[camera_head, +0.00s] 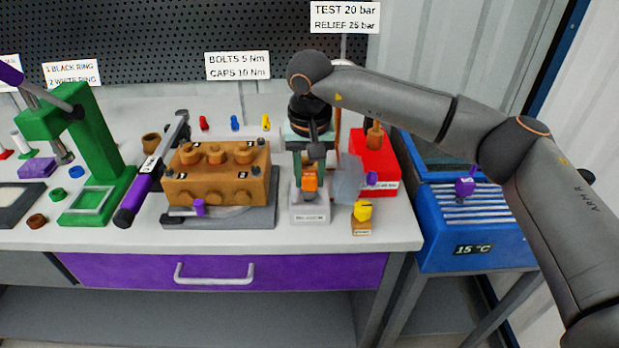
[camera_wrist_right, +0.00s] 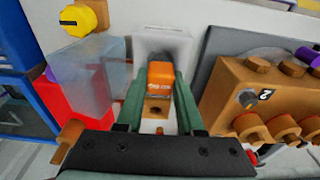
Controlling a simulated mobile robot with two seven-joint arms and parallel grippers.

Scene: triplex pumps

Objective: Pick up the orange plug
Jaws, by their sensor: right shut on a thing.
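The orange plug (camera_head: 310,184) is just above or at the top of a small white-grey labelled block (camera_head: 310,213). My right gripper (camera_head: 311,168) comes down from above. In the wrist view, the two green fingers (camera_wrist_right: 160,90) are shut on the sides of the orange plug (camera_wrist_right: 160,76), with the pale block (camera_wrist_right: 162,40) beyond it. I cannot tell whether the plug still touches the block. My left gripper is not in view.
The brown pump block (camera_head: 216,172) stands close on the left. A translucent container (camera_head: 347,180), a red box (camera_head: 382,165) and a yellow-capped piece (camera_head: 362,211) are close on the right. A green press (camera_head: 98,150) stands farther left. A blue bath (camera_head: 470,225) is beyond the table's right edge.

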